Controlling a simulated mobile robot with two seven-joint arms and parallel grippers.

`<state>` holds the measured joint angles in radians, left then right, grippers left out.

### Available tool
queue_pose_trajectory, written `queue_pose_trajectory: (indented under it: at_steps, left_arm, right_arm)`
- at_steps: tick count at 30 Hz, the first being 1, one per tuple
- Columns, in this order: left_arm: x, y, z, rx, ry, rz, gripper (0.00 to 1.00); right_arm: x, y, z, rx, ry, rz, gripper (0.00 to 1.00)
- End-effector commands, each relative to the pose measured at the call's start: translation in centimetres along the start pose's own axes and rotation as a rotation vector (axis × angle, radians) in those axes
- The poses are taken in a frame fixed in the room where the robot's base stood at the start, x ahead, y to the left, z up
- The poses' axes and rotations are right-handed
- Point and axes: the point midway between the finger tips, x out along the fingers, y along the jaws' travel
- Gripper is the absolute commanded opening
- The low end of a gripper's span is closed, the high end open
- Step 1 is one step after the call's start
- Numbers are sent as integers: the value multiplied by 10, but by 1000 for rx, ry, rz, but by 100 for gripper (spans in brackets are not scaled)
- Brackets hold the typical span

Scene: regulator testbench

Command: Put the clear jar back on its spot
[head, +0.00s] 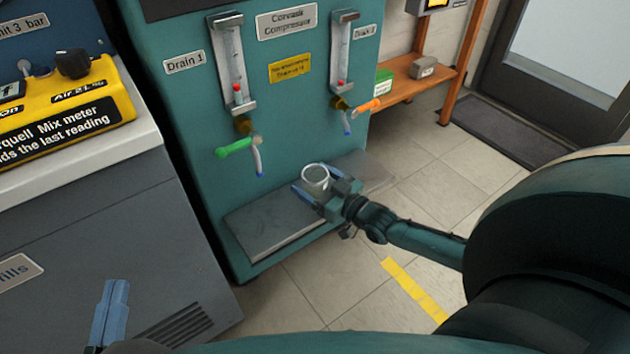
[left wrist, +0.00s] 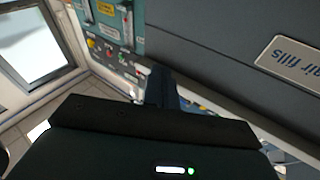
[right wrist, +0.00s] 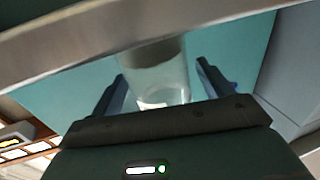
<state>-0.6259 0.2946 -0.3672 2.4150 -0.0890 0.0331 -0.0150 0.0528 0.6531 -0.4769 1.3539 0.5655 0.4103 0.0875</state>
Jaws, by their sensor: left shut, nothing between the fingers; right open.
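The clear jar (head: 315,176) is a small transparent cup with a pale rim. It appears to stand on the grey ledge (head: 270,222) at the foot of the teal compressor panel. My right gripper (head: 324,184) is open at the ledge, its blue fingers on either side of the jar. In the right wrist view the jar (right wrist: 158,78) sits between the two spread fingers (right wrist: 160,88), with gaps showing on both sides. My left gripper (head: 115,290) is shut and empty at the lower left, far from the jar; it also shows in the left wrist view (left wrist: 160,82).
Above the ledge are a green drain valve (head: 236,147) under Drain 1 and an orange drain valve (head: 366,106) under Drain 2. A grey cabinet (head: 90,240) with a yellow mix meter (head: 65,105) stands at left. A wooden shelf (head: 415,85) stands behind right. Tiled floor is open at right.

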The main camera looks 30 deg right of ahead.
Motion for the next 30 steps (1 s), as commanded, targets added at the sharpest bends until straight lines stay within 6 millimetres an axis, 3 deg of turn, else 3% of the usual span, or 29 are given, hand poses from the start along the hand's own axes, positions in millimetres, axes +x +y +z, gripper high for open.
queue_pose_trajectory:
  at_steps: [10, 17, 24, 30]
  left_arm:
    - [1, 0, -4, -19, -1, 2, 0]
    - [5, -4, -23, 34, 13, 1, 0]
    - [-2, -5, -10, 81, -43, -6, 0]
    - [-5, -5, -8, 95, -55, -12, 0]
  right_arm:
    - [-4, 0, 0, 0, -4, 0, 79]
    - [-52, 0, -2, 2, -7, 0, 79]
    - [-104, 0, -2, 1, -6, 0, 79]
    - [-127, 0, -1, 0, -2, 0, 79]
